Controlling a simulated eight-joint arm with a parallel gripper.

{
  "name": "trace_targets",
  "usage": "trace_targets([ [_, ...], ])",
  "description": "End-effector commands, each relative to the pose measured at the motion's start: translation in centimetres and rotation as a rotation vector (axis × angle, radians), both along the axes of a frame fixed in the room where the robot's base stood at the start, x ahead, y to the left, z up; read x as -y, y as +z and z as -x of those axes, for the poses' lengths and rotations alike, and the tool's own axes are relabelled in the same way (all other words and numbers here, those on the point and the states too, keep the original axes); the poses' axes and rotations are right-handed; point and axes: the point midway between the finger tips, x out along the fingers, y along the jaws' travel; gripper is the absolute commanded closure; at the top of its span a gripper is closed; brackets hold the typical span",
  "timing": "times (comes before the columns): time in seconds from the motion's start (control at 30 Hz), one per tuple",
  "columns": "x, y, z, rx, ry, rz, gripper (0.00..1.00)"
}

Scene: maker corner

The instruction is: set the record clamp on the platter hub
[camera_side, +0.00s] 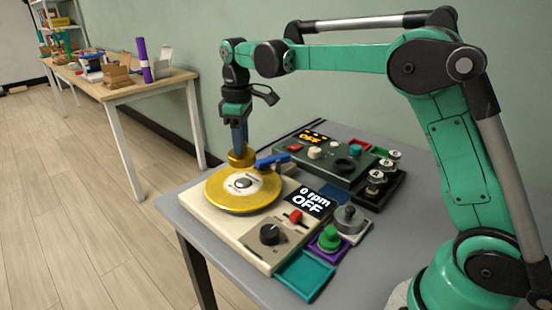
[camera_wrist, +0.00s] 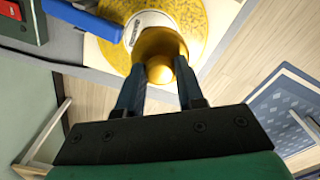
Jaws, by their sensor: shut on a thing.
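The record clamp (camera_side: 241,158) is a gold, rounded piece with a knob; in the wrist view the clamp (camera_wrist: 160,42) shows between my fingertips. My gripper (camera_side: 239,147) points down and is shut on its knob. The clamp appears near the back edge of the yellow record (camera_side: 222,196), off to the back of the platter hub (camera_side: 242,183) in the side view. The hub is a small dark centre on a white label. Whether the clamp touches the record is unclear. In the wrist view the clamp hides part of the label (camera_wrist: 140,22) and the hub.
A blue tonearm (camera_side: 272,160) lies right of the clamp. The cream turntable (camera_side: 262,246) has a display reading 0 rpm OFF. A dark green device (camera_side: 318,165), several knobbed blocks and a teal tray (camera_side: 304,276) crowd the grey table. A wooden table (camera_side: 120,88) stands behind.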

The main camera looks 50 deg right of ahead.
Motion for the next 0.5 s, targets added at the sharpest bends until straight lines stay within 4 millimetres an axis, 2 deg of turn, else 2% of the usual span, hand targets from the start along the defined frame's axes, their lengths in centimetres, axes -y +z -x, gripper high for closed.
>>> trace_targets([
  [0.2, 0.9, -1.8, -1.3, 0.000, -0.019, 0.000, 1.00],
  [0.5, 0.9, -4.0, -1.3, 0.000, -0.019, 0.000, 1.00],
])
